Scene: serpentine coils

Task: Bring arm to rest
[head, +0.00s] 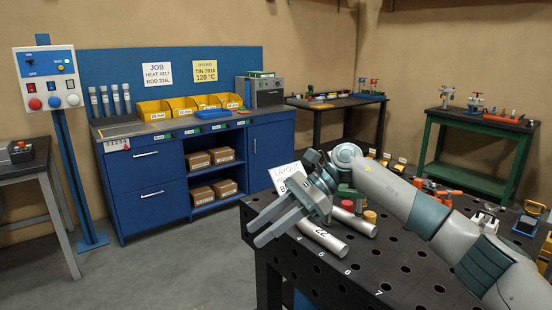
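My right arm (395,195) comes in from the lower right and reaches over the black perforated table (390,284). My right gripper (256,234) points to the lower left near the table's left edge. Its two grey fingers stand apart with a gap, and nothing shows between them. My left arm and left gripper are not in view. Part of the table behind the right wrist is hidden.
Metal rods (322,238) lie on the table just right of the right gripper; one is marked 22. Clamps (432,194) and small parts crowd the table's right side. A blue cabinet (152,190) and a control panel (48,78) stand back left. Open floor lies left of the table.

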